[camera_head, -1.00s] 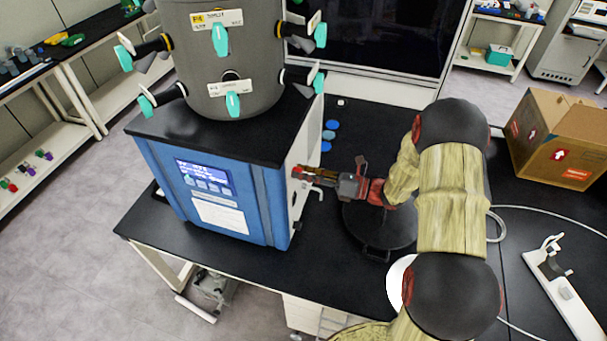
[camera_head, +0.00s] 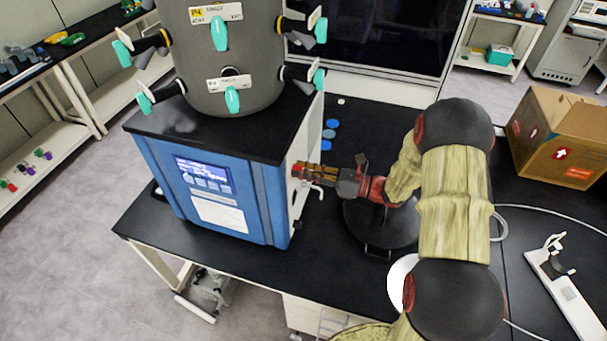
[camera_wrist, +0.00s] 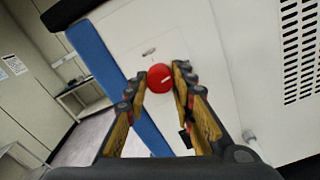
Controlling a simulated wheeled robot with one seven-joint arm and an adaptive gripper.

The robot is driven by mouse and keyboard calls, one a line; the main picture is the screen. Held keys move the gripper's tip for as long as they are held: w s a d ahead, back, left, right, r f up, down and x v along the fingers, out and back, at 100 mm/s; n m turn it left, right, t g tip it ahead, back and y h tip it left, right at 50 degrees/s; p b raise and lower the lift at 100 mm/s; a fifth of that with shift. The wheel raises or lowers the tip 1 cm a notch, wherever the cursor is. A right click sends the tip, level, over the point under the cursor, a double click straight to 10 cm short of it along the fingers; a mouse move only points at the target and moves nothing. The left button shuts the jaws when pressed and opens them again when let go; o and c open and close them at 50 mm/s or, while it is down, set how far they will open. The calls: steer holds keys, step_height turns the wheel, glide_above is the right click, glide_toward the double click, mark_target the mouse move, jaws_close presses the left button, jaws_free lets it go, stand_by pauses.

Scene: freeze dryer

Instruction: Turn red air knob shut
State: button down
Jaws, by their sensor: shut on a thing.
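The red air knob (camera_wrist: 160,78) is round with a pale line across its face, on the white side panel (camera_wrist: 215,60) of the blue freeze dryer (camera_head: 215,200). In the wrist view it lies between the two fingertips of my gripper (camera_wrist: 161,82). My gripper is closed on it from both sides. In the head view my gripper (camera_head: 308,172) reaches from the right to the dryer's side, and its fingers mostly hide the knob. The pale line on the knob is tilted in the wrist view.
A pale spout (camera_head: 318,192) sticks out just below my gripper. A round black lid (camera_head: 380,225) lies on the black bench under my arm. Blue caps (camera_head: 331,135) lie behind my gripper. A cardboard box (camera_head: 560,135) stands at the right.

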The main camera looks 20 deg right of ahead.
steer(key=n+b, duration=1.5)
steer(key=shift+f+n, duration=0.1)
steer(key=shift+n, duration=0.2)
stand_by(0.4)
steer(key=c, duration=1.5)
jaws_free()
steer(key=shift+d, duration=0.15)
steer(key=v, duration=1.1)
steer(key=shift+s+d, duration=0.25)
steer(key=shift+d, duration=0.05)
